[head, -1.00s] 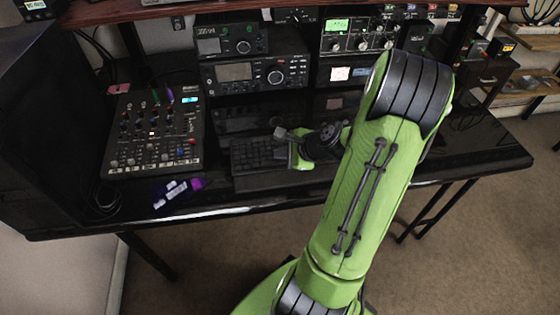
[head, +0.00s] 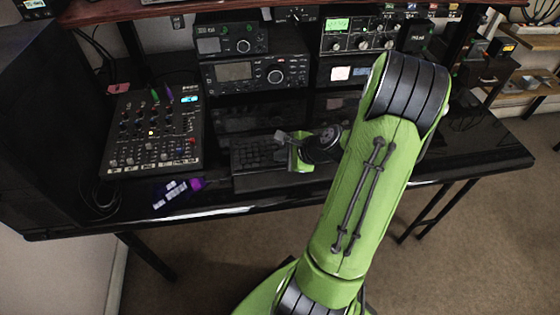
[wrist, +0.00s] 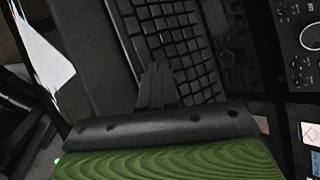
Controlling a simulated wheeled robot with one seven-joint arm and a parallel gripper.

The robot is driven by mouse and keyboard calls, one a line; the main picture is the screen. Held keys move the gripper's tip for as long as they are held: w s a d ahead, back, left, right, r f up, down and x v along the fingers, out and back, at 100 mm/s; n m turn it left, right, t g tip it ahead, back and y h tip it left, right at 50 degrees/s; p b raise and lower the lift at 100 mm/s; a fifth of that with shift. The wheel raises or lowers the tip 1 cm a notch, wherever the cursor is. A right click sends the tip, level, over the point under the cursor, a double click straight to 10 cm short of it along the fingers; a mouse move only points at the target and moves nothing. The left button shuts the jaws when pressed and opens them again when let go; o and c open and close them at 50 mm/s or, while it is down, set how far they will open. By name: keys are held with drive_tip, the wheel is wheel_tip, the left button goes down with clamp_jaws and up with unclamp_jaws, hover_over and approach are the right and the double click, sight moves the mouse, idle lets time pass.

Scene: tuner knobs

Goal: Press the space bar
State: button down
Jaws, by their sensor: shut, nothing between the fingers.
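The black keyboard (head: 255,154) lies on the desk below the stacked radios. In the wrist view the keyboard (wrist: 178,42) runs up the picture, its front edge to the left. I cannot clearly pick out the space bar; the front row of keys is dark and partly covered by my fingers. My gripper (wrist: 157,68) is shut and empty, with its fingertips over the keys near the front rows. I cannot tell whether they touch. In the head view my gripper (head: 283,136) is over the right part of the keyboard, whose right end is hidden behind my wrist.
A mixer (head: 155,131) with knobs stands left of the keyboard. A purple and white item (head: 178,190) lies near the desk's front edge. Radios (head: 256,74) stand behind the keyboard. The dark desk strip (head: 240,199) in front of it is clear.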

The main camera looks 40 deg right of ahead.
drive_tip(key=shift+f, duration=0.1)
idle(0.4)
drive_tip(key=shift+r+p, duration=0.75)
drive_tip(key=shift+p, duration=0.05)
wheel_tip(320, 180, up, 5)
drive_tip(key=p, duration=0.4)
drive_tip(key=shift+p, duration=0.4)
